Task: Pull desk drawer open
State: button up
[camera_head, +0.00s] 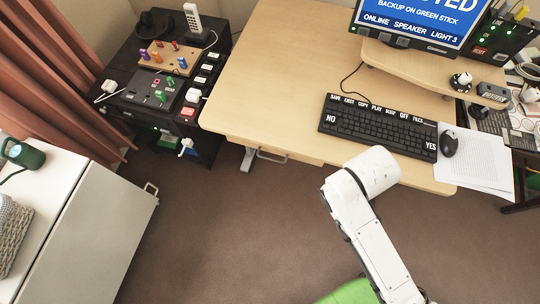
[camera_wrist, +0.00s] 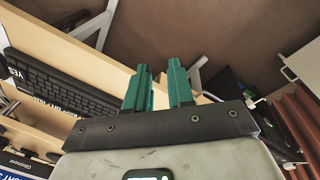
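The light wood desk (camera_head: 275,85) fills the upper middle of the head view. My gripper is out of sight in the head view, where my white arm reaches up from the lower right. In the wrist view, my gripper (camera_wrist: 160,88) has two green fingers with a gap between them, with nothing seen held there. The desk edge and keyboard lie behind the fingers. I cannot clearly tell the drawer handle in the wrist view.
A keyboard (camera_head: 378,125), mouse (camera_head: 448,143) and papers (camera_head: 475,163) lie on the desk's right. A black side table (camera_head: 205,143) with switches stands left. A white cabinet (camera_head: 105,235) with a handle is lower left.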

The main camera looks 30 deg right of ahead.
jog(key=shift+o, duration=1)
jog(key=w+a+f+n+h+b, duration=0.1)
jog(key=w+f+h+b, duration=0.2)
jog(key=f, duration=0.5)
jog(key=shift+w+f+b, duration=0.3)
jog(key=shift+w+b, duration=0.25)
jog(key=w+a+f+n+t+h+b, duration=0.3)
jog(key=w+a+f+n+t+b, duration=0.15)
jog(key=a, duration=0.45)
jog(key=w+a+f+n+t+h+b, duration=0.35)
jog(key=w+a+t+b, duration=0.2)
jog(key=a, duration=0.25)
jog(key=r+x, duration=0.1)
jog(key=x, duration=0.9)
jog(key=shift+w+p, duration=0.45)
jog(key=shift+w, duration=0.15)
grip_shut()
